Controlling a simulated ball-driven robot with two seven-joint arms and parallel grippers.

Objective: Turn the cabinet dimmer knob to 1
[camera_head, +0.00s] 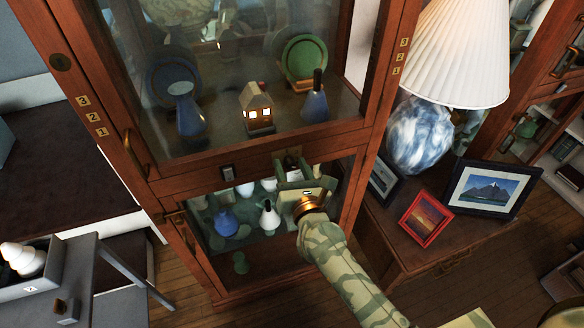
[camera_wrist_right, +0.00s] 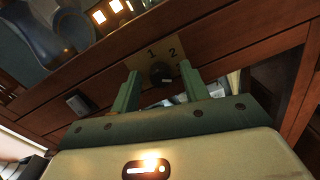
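The dimmer knob (camera_wrist_right: 161,73) is small, dark and round. It sits on a brass plate (camera_wrist_right: 145,62) marked 1 and 2, on the wooden rail of the cabinet (camera_wrist_right: 225,62). My right gripper (camera_wrist_right: 160,75) is open, with one green finger on each side of the knob and a visible gap on both sides. I cannot clearly tell which number the knob points to. In the head view my right gripper (camera_head: 292,162) is at the cabinet's middle rail (camera_head: 195,180) and hides most of the knob. My left gripper is not in view.
Blue vases (camera_head: 190,112) and a lit little house (camera_head: 257,108) stand behind the upper glass. More vases (camera_head: 226,222) stand in the lower part. A lamp (camera_head: 420,135) and picture frames (camera_head: 492,188) stand to the right. A grey cart (camera_head: 85,262) is at left.

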